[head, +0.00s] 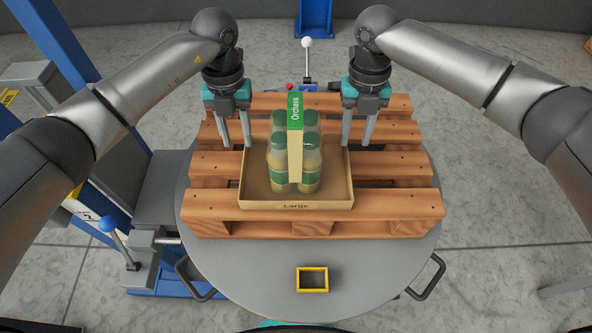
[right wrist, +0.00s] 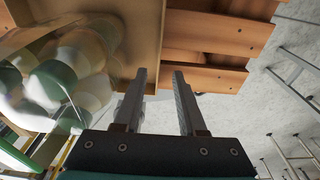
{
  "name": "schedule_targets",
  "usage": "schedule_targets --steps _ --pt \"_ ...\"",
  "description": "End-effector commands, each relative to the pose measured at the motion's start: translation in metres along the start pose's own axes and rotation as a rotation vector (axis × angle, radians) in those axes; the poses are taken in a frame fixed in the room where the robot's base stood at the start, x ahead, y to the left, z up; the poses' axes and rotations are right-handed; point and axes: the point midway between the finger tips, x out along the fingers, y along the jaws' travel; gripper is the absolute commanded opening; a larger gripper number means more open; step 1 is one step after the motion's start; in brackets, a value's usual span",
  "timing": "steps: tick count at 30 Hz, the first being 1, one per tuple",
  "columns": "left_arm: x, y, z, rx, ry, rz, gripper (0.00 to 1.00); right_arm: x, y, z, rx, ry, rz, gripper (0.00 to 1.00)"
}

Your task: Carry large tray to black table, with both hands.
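The large tray (head: 250,203) is a shallow cardboard box marked "Large", lying on a wooden pallet. It holds several bottles (head: 308,165) with green labels and a carrier strip marked "Orchava". My left gripper (head: 235,145) is open at the tray's far left corner, its right finger close to the left wall. My right gripper (head: 357,144) is open at the far right corner. In the right wrist view, its two fingers (right wrist: 160,75) are apart, with the tray's side wall (right wrist: 155,45) lined up between them. Contact cannot be told. No black table is identifiable.
The pallet (head: 400,205) rests on a round grey turntable (head: 245,265) with black side handles. A small yellow square frame (head: 312,290) lies at its front. A blue post and a lever with a blue knob (head: 108,224) stand at left. Open floor lies at right.

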Motion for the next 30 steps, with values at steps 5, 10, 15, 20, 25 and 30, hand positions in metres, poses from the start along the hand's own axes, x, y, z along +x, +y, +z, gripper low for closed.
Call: schedule_targets --steps 5,10,15,20,25,30 --pt "0.038 -0.001 -0.001 0.000 0.004 0.000 0.40 0.037 0.000 -0.001 0.002 0.003 0.000 0.40" --pt "0.068 -0.001 -0.001 0.000 0.003 0.000 0.40 0.067 0.000 0.000 0.001 0.002 -0.001 0.40" --pt "0.087 -0.001 0.000 0.000 0.001 -0.001 0.40 0.087 0.001 0.000 0.001 0.001 0.001 0.40" --pt "0.095 0.000 0.000 0.000 0.000 0.000 0.40 0.095 0.000 0.000 0.001 0.000 0.000 0.40" --pt "0.096 0.000 0.000 0.000 -0.001 0.000 0.40 0.096 0.000 0.000 0.000 -0.001 0.000 0.40" --pt "0.096 0.000 0.000 0.000 -0.001 0.000 0.34 0.096 0.000 0.000 0.001 0.000 0.000 0.34"
